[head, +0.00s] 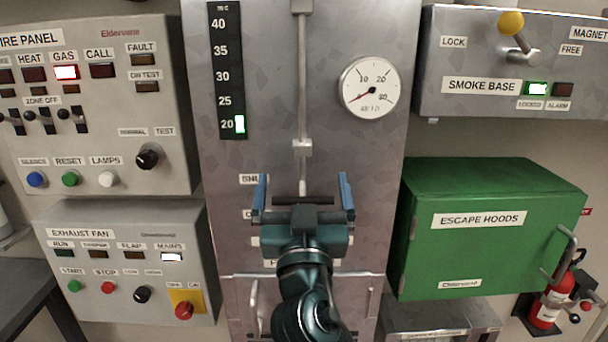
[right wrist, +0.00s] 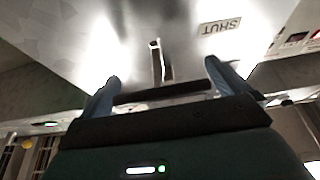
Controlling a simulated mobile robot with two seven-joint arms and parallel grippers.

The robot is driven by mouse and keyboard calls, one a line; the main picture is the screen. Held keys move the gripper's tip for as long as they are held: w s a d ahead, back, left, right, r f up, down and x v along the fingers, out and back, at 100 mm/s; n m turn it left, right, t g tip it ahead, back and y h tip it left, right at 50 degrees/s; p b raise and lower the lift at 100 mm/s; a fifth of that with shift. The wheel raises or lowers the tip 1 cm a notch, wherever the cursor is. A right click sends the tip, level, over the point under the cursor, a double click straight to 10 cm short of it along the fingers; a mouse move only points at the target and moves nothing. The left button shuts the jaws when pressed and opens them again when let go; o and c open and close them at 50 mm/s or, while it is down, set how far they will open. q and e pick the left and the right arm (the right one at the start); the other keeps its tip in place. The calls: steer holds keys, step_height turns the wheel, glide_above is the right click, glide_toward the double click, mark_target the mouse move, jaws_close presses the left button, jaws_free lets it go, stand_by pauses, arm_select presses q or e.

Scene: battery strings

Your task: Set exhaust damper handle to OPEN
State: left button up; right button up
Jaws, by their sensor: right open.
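The steel damper panel (head: 230,165) has a vertical rod (head: 302,90) running down its middle. In the right wrist view a short metal damper handle (right wrist: 156,62) stands out from the panel, left of the SHUT label (right wrist: 219,26). In the head view most of the handle area is hidden behind my right gripper (head: 304,188). My right gripper is open, with blue fingers to either side of the handle's line; in the wrist view the gripper (right wrist: 161,74) shows nothing clearly clamped. I cannot tell whether it touches the handle. My left gripper is out of view.
The fire panel (head: 110,100) and exhaust fan box (head: 120,290) stand left. The green escape hoods cabinet (head: 480,250) and smoke base box (head: 440,100) stand right. A round gauge (head: 370,87) sits above right of my gripper. A lower panel handle (head: 254,300) projects below it.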

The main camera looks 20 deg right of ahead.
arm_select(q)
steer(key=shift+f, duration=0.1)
arm_select(e)
steer(key=shift+c, duration=0.7)
steer(key=shift+r, duration=0.1)
steer(key=c, duration=1.2)
steer(key=shift+o, duration=0.2)
step_height(320, 180, down, 2)
steer(key=b, duration=0.2)
steer(key=shift+f+b, duration=0.2)
steer(key=shift+b, duration=0.1)
arm_select(q)
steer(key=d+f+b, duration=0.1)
steer(key=b, duration=0.2)
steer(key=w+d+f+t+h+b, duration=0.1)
steer(key=b, duration=0.2)
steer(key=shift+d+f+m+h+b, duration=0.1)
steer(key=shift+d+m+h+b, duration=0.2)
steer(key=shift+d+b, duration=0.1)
arm_select(e)
step_height(320, 180, down, 5)
steer(key=shift+f, duration=0.25)
